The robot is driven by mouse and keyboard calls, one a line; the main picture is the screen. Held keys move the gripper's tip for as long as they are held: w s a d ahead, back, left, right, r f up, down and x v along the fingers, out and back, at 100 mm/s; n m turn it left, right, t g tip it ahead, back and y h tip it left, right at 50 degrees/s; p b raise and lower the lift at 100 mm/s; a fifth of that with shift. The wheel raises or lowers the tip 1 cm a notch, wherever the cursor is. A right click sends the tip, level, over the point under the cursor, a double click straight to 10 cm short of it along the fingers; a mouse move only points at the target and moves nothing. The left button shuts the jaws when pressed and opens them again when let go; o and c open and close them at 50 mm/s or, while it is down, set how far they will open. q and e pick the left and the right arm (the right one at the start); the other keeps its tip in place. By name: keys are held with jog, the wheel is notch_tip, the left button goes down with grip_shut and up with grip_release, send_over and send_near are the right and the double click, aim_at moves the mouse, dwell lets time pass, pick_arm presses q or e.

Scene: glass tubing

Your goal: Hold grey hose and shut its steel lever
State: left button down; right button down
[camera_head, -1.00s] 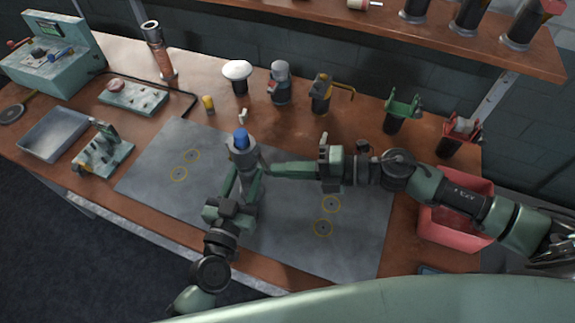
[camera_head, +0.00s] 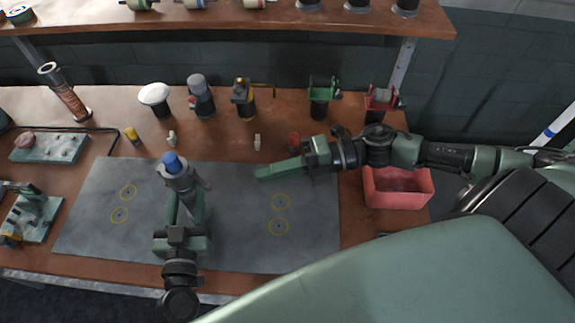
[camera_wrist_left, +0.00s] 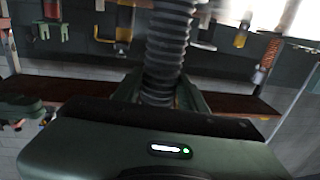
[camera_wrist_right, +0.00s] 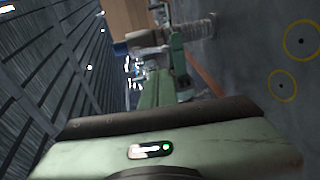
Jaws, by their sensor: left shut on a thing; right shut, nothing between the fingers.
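The grey hose (camera_head: 178,181) stands roughly upright over the mat, with a blue end on top. My left gripper (camera_head: 186,203) is shut around it. The left wrist view shows the ribbed grey hose (camera_wrist_left: 168,45) between the fingers. A short grey piece, perhaps the steel lever (camera_head: 203,183), sticks out at the hose's right side; its exact position is too small to tell. My right gripper (camera_head: 262,174) is shut and empty, to the right of the hose and apart from it. In the right wrist view the hose (camera_wrist_right: 190,36) lies beyond the fingers.
A grey mat (camera_head: 240,230) with yellow rings covers the table's middle. Several tools and holders stand along the back, including a white-topped one (camera_head: 154,94) and a green one (camera_head: 321,95). A red bin (camera_head: 398,190) is at the right edge. A shelf (camera_head: 230,22) hangs above.

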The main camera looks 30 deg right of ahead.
jog(key=shift+v, duration=1.95)
jog(key=c, duration=1.5)
grip_release()
jog(key=shift+a, duration=0.1)
jog(key=shift+o, duration=0.2)
jog(key=shift+s+a+n+t, duration=0.25)
jog(key=shift+a+n, duration=0.35)
jog(key=shift+n, duration=0.5)
jog(key=n+t, duration=0.5)
jog(key=n, duration=0.8)
send_near(205, 185)
jog(key=shift+h, duration=0.3)
jog(key=x, duration=0.7)
jog(key=shift+w+a+r, duration=0.15)
jog(key=shift+w+a, duration=0.05)
jog(key=shift+a, duration=0.15)
grip_shut()
